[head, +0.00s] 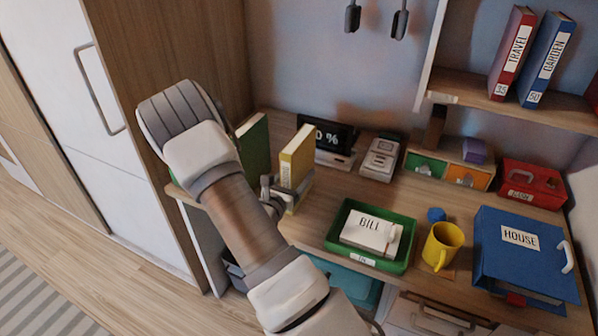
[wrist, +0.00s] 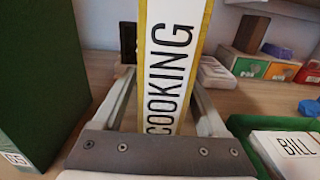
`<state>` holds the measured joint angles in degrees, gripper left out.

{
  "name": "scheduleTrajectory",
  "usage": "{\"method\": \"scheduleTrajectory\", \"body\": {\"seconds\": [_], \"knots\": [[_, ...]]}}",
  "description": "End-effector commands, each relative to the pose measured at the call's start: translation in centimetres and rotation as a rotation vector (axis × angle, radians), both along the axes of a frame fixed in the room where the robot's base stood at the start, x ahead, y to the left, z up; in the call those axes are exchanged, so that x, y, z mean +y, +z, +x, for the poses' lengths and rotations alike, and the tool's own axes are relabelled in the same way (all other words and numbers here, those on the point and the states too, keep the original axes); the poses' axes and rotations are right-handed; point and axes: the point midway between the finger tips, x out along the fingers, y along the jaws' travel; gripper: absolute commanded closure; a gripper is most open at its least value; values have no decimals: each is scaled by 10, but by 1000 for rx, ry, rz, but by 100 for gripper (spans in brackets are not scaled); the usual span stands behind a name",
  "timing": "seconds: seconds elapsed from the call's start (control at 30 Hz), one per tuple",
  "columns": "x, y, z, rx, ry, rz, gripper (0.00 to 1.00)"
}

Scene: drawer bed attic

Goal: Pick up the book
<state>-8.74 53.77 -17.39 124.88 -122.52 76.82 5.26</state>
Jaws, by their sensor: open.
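A yellow book with a white COOKING label (head: 296,158) stands upright on the desk in the head view. It also fills the middle of the wrist view (wrist: 172,65), with its spine facing my gripper. My gripper (head: 287,190) is open at the book's lower part. In the wrist view, its two fingers (wrist: 164,90) extend along either side of the book, with a gap visible on the left; I cannot tell whether the right finger touches. A green book (head: 253,145) stands to the left, close by, and fills the left of the wrist view (wrist: 38,75).
A black display (head: 328,134) stands behind the yellow book. A green tray (head: 338,245) holding a BILL stack (head: 370,232) is at the right, with a yellow mug (head: 442,246) and blue HOUSE binder (head: 522,250) beyond. Red (head: 512,55) and blue (head: 546,60) books stand on the shelf.

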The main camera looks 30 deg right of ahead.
Motion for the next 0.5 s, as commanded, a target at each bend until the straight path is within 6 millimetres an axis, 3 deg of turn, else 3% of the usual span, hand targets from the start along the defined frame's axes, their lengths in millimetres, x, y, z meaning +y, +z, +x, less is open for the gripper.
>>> {"method": "scheduleTrajectory", "body": {"seconds": [0.3, 0.5], "knots": [[-6, 1, 4, -1, 0, -1, 25], [-5, 1, 4, -1, 0, -1, 61]]}}
